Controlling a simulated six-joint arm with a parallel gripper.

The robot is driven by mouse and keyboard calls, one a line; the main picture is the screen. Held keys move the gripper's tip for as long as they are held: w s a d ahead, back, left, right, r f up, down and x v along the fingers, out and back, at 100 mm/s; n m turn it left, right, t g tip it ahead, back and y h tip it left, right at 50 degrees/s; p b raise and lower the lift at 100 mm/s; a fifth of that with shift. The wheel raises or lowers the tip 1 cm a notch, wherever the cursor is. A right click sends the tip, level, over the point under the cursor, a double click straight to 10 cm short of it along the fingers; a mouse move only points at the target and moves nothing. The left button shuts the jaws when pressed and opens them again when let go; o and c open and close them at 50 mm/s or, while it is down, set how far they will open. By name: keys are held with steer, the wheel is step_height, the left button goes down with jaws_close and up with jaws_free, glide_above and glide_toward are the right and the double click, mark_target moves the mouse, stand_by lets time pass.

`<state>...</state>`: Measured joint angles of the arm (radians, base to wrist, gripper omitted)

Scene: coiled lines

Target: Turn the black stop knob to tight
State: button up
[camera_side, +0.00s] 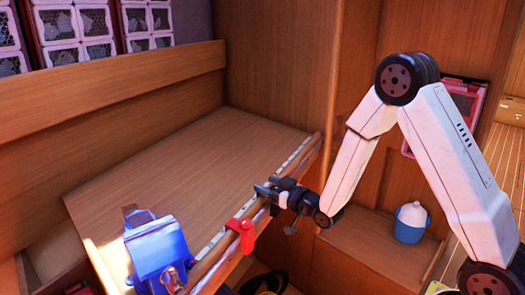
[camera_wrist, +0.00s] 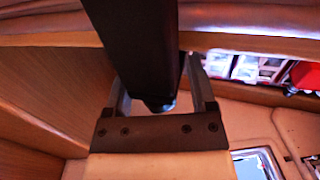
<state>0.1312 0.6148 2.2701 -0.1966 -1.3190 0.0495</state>
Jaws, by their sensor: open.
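My gripper (camera_side: 264,190) is at the wooden board's front edge, above the pale marked strip (camera_side: 228,228), with its jaws pointing left. In the wrist view my gripper (camera_wrist: 160,100) has its two fingers apart. A long dark bar (camera_wrist: 135,45) runs down the picture between them; I cannot tell what it is or whether the fingers touch it. I cannot make out the black stop knob for certain in either view; dark parts around my jaws blend together. A red clamp-like piece (camera_side: 244,235) sits on the strip, left of and below my gripper.
A blue device (camera_side: 155,250) with a metal fitting stands at the board's lower left. Dark and yellow coils (camera_side: 265,284) lie below the edge. A blue tub (camera_side: 410,222) with a white top stands on a lower wooden shelf (camera_side: 370,245). The board (camera_side: 190,170) is largely clear.

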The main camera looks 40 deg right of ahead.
steer(key=shift+c, duration=0.2)
jaws_close()
steer(key=shift+m+h, duration=0.4)
steer(key=shift+h, duration=0.3)
steer(key=shift+s+d+m+g+h, duration=0.1)
steer(key=shift+m+g+h, duration=0.15)
steer(key=shift+m+h, duration=0.65)
steer(key=shift+w+d+m+g+h, duration=0.15)
steer(key=shift+m+h, duration=0.35)
steer(key=shift+h, duration=0.75)
steer(key=shift+s+d+m+g+h, duration=0.15)
steer(key=shift+m+g+h, duration=0.15)
steer(key=shift+m+h, duration=0.6)
steer(key=shift+s+d+m+g+h, duration=0.1)
steer(key=shift+d+m+g+h, duration=0.05)
steer(key=shift+m+g+h, duration=1.35)
steer(key=shift+s+d+m+g+h, duration=0.1)
steer(key=shift+m+g+h, duration=0.75)
steer(key=shift+h, duration=1.1)
steer(key=shift+m, duration=0.25)
